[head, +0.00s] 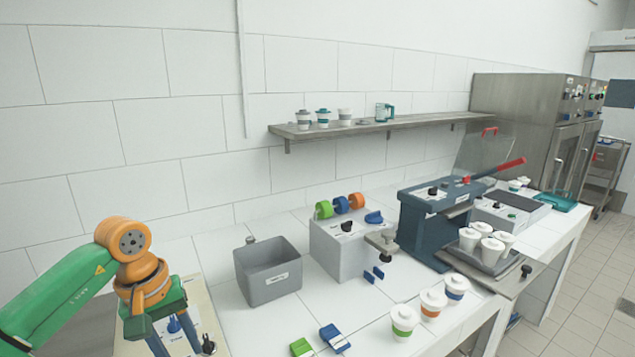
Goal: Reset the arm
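My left arm, green with orange joints, comes in from the left. Its gripper (172,338) points down over a pale board (208,318) at the lower left of the counter. Its two fingers look spread apart, with nothing visibly held between them. A small blue item (173,325) and a dark knob-like item (208,345) show beside the fingers; whether they touch the gripper I cannot tell. My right gripper is not in view.
A grey bin (268,285) stands right of my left arm. Further right are a dispenser box (338,250), a blue press machine (425,225) and several lidded white cups (404,320). Green (301,347) and blue (335,338) pieces lie in front. A shelf (375,126) hangs above.

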